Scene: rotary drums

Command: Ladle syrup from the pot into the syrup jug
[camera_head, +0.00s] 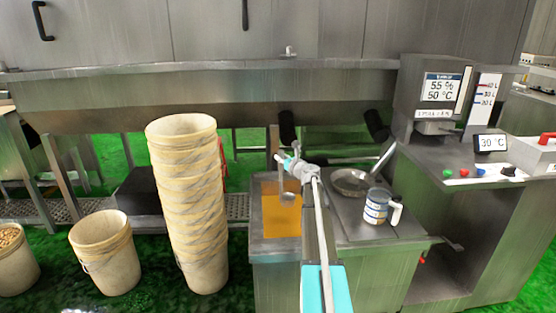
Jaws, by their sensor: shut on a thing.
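The syrup jug (376,207), white and blue with a handle on its right, stands upright on the steel counter (352,222). To its left, a square opening filled with orange syrup (281,217) is set in the counter; this appears to be the pot. My gripper (281,161) is above the back of the orange area, shut on a ladle (288,197). The ladle hangs down with its small grey bowl over the syrup. I cannot tell whether the bowl touches the syrup or holds any. My arm partly hides the counter between the pot and the jug.
A shallow pan (350,182) sits behind the jug. A tall stack of cream buckets (187,215) stands left of the counter, with a single bucket (106,256) beside it. A control console (487,170) with displays and buttons is at the right.

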